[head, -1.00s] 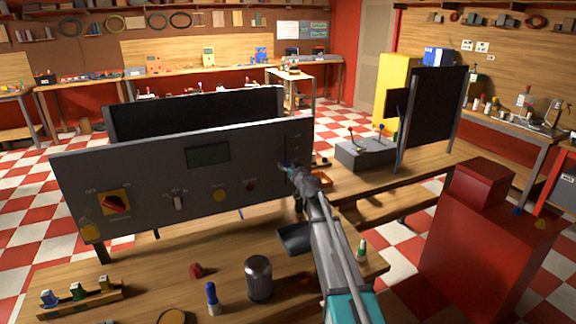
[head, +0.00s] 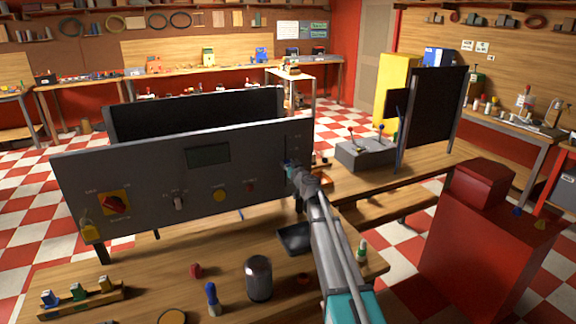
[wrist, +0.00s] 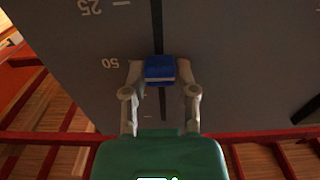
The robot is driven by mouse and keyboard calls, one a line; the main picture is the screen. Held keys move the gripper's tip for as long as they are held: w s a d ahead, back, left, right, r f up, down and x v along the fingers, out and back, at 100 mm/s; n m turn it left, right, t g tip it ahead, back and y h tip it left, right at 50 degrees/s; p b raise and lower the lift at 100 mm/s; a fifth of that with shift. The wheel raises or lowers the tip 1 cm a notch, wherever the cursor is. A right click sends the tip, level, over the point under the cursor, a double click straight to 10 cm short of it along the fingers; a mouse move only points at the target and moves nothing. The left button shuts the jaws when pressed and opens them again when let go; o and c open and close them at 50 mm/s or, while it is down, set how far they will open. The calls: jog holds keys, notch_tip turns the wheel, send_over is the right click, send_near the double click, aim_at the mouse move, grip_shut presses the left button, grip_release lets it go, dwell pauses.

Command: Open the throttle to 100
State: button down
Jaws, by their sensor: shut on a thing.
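The throttle is a blue slider knob (wrist: 160,69) on a dark vertical slot in the grey control panel (head: 130,170). In the wrist view the scale is upside down, and the knob sits about level with the 50 label (wrist: 110,63). The 25 label (wrist: 91,7) is farther up that picture. The 100 mark is not visible. My gripper (wrist: 161,73) has a finger on each side of the knob and is shut on it. In the head view my gripper (head: 289,166) is at the panel's right end, and the arm partly hides the slot.
The panel also bears a red rotary switch (head: 115,204), a small display (head: 208,154), a yellow button (head: 219,195) and a yellow tag (head: 87,229). A dark tray (head: 293,239) and a metal cylinder (head: 259,279) are on the bench below. A red cabinet (head: 480,250) stands at right.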

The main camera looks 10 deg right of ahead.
aim_at(285, 137)
jog(key=shift+w+r+p, duration=0.1)
jog(key=shift+r+p, duration=4.9)
jog(key=shift+r, duration=0.1)
jog(key=shift+c, duration=2)
grip_release()
jog(key=shift+s, duration=0.2)
jog(key=v, duration=1.1)
jog(key=shift+s, duration=0.4)
jog(key=shift+d, duration=0.1)
